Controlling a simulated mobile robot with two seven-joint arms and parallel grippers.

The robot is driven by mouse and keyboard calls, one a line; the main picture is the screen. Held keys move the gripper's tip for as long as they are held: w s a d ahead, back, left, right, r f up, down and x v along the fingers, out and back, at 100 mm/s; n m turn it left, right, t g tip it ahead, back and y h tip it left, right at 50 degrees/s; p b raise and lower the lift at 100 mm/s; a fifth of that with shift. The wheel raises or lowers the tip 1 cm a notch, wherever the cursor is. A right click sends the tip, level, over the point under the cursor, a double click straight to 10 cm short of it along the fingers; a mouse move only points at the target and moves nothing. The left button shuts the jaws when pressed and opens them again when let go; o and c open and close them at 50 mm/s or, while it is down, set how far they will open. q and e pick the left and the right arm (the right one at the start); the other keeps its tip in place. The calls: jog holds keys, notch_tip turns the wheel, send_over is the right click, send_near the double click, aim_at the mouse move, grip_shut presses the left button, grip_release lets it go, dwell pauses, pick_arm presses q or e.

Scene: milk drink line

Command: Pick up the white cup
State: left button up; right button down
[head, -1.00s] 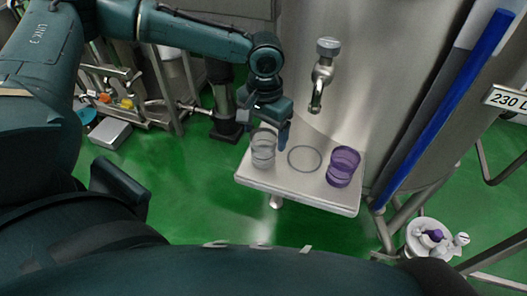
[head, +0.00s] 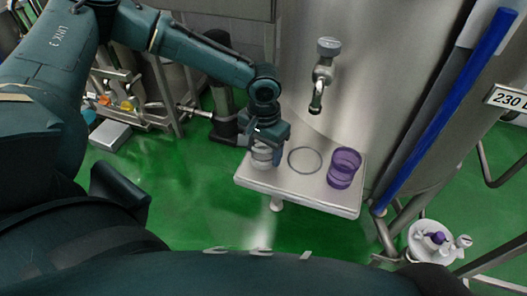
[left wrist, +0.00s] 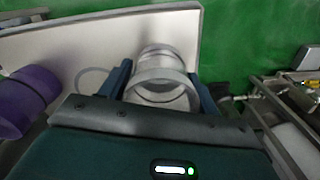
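The white cup (head: 262,157) is translucent and stands on the left end of the small metal shelf (head: 300,196). My left gripper (head: 264,140) is over it from above, and its body hides the cup's upper part. In the left wrist view the cup (left wrist: 161,72) lies between the two fingers of the left gripper (left wrist: 162,88). The fingers are apart, one on each side of the cup, with narrow gaps seeming to remain. My right gripper is not in view.
A purple cup (head: 344,168) stands on the shelf's right end, and in the left wrist view too (left wrist: 28,98). A ring mark (head: 305,160) lies bare between the cups. A tap (head: 320,75) juts from the steel tank above. A white bucket (head: 430,240) holds items at lower right.

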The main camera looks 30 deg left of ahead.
pick_arm(q)
jog(key=c, duration=0.6)
jog(key=shift+c, duration=0.2)
